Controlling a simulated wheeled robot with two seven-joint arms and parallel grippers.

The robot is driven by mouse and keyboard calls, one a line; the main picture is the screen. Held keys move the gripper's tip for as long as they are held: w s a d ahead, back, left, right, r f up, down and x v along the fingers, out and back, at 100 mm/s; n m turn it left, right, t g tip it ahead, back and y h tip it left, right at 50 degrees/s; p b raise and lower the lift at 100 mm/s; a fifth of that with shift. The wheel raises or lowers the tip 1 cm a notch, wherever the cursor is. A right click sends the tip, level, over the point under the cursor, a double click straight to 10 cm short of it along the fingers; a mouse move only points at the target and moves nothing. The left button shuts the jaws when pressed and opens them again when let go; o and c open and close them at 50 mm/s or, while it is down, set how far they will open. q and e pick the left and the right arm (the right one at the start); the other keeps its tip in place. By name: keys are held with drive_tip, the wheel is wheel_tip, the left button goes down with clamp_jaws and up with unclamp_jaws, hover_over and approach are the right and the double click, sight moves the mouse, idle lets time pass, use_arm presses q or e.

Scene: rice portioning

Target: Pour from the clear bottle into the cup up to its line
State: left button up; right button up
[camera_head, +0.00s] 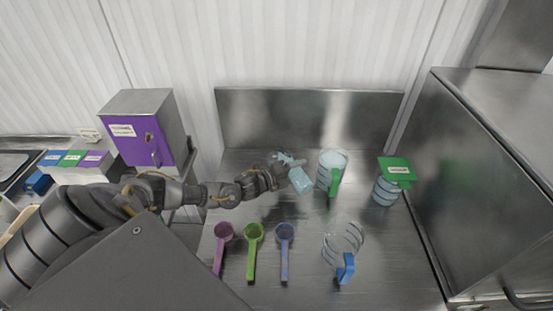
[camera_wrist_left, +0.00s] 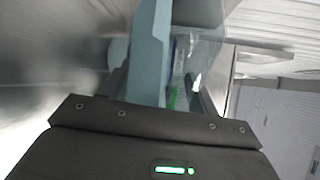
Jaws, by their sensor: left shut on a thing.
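My left gripper (camera_head: 277,168) reaches in from the left and is shut on the clear bottle (camera_head: 301,181), pale blue and tilted in the head view. In the left wrist view a pale blue part (camera_wrist_left: 150,50) rises between the fingers, with clear material beside it. A clear cup with a green handle (camera_head: 331,162) stands just right of the bottle. A clear, ringed cup with a blue handle (camera_head: 347,269) stands nearer the front. Which one the task means, and any liquid level, I cannot tell. My right gripper is not in view.
Purple (camera_head: 223,233), green (camera_head: 253,234) and blue (camera_head: 285,234) scoops lie on the steel table (camera_head: 310,285). A clear container with a green sign (camera_head: 396,167) stands at the right. A steel cabinet (camera_head: 490,180) bounds the right side; a purple-fronted box (camera_head: 140,140) stands left.

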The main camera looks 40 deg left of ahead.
use_arm(q)
drive_tip(key=shift+w, duration=0.15)
drive_tip(key=shift+a+r, duration=0.1)
drive_tip(key=shift+n, duration=0.6)
idle(1.7)
